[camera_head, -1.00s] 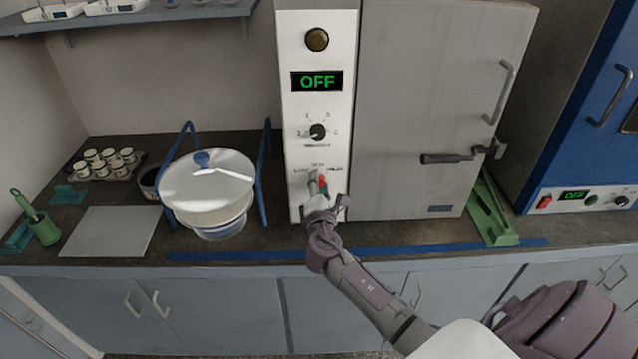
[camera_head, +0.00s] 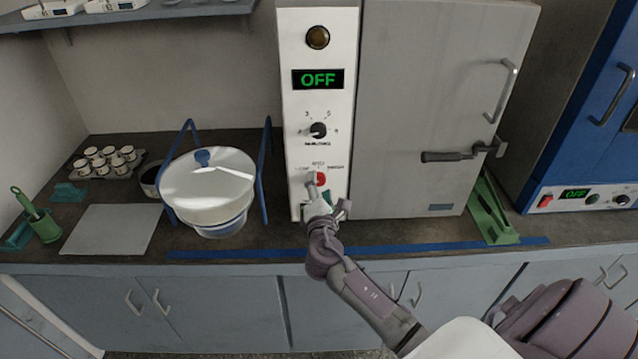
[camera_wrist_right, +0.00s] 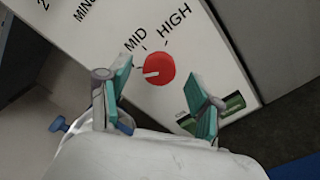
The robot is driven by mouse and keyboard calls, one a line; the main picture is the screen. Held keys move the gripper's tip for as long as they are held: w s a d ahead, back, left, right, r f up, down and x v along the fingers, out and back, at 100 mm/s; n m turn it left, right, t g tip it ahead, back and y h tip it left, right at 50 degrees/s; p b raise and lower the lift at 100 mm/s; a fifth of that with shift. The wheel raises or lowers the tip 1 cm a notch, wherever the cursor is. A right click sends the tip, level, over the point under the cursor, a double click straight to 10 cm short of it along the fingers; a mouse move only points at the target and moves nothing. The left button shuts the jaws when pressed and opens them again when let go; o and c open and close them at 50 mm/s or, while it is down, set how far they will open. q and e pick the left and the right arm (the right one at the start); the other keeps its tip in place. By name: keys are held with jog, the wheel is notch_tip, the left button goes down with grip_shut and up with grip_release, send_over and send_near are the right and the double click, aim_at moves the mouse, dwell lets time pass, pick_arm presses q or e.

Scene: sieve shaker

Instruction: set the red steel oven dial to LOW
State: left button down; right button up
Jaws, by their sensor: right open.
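The red dial (camera_head: 321,179) is on the lower part of the white oven panel (camera_head: 295,150). In the right wrist view the dial (camera_wrist_right: 160,69) shows a white pointer line aimed left, past MID and away from HIGH. The LOW label is hidden there, and the left finger covers that area. In the head view the labels above the dial are small. My right gripper (camera_head: 325,198) is open in front of the panel, just below the dial. In the wrist view its teal fingers stand apart either side of the dial, which is free between them. My left gripper is out of view.
The oven display (camera_head: 318,79) reads OFF, above a black numbered knob (camera_head: 318,130). The oven door (camera_head: 440,100) is closed. A white pot (camera_head: 208,190) in a blue frame stands left; a green stand (camera_head: 490,215) and blue oven (camera_head: 575,120) are right.

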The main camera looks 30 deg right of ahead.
jog(key=v, duration=1)
jog(key=shift+a+f, duration=0.1)
